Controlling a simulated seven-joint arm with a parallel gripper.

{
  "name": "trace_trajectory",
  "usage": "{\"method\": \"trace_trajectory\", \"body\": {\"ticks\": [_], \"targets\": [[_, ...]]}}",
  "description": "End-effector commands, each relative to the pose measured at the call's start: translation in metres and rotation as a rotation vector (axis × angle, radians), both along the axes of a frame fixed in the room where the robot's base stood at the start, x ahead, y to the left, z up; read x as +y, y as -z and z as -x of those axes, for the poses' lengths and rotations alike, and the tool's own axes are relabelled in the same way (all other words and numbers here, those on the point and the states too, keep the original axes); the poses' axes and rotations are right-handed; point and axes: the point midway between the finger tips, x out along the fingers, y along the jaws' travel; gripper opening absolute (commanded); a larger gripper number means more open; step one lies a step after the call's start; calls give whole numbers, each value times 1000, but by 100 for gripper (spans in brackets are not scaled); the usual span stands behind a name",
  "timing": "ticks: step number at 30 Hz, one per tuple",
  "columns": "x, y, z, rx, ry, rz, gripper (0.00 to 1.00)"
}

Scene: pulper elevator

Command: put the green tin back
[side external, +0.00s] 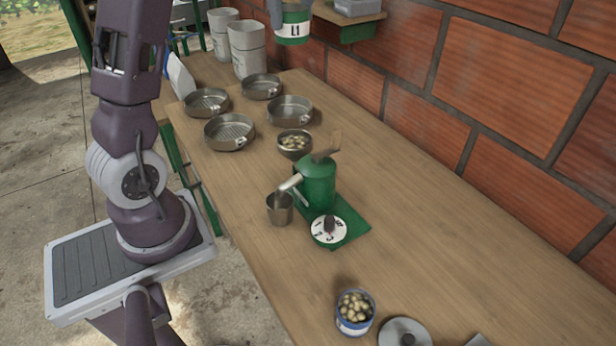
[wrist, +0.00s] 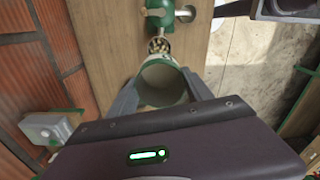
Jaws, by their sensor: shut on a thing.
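The green tin (side external: 293,30), with a white label reading L1, is at the top of the side view, above the back part of the bench. My gripper (wrist: 160,92) is shut on it, with one grey finger on each side in the wrist view. There the tin (wrist: 142,92) shows its open round mouth, and its pale inside looks empty. In the side view, the top of the tin and most of my gripper are cut off by the picture edge. The tin looks upright and clear of the bench.
A green pulper (side external: 318,185) with a bean-filled bowl (side external: 294,142) stands mid-bench, a metal cup (side external: 280,210) beside it. Several round pans (side external: 229,132) and grey cans (side external: 247,50) stand behind. A wall shelf (side external: 340,17) holds a grey box (side external: 358,7). A blue-banded tin (side external: 355,312) holds beans.

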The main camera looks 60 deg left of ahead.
Motion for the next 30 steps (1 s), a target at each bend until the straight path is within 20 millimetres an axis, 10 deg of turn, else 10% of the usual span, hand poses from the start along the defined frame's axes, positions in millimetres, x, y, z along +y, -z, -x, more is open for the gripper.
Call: {"method": "trace_trajectory", "body": {"ticks": [11,21,30], "targets": [[-104,-12,17,-2,565,3,12],[-218,-14,77,3,1269,5,12],[-269,-3,127,6,1674,7,12]]}}
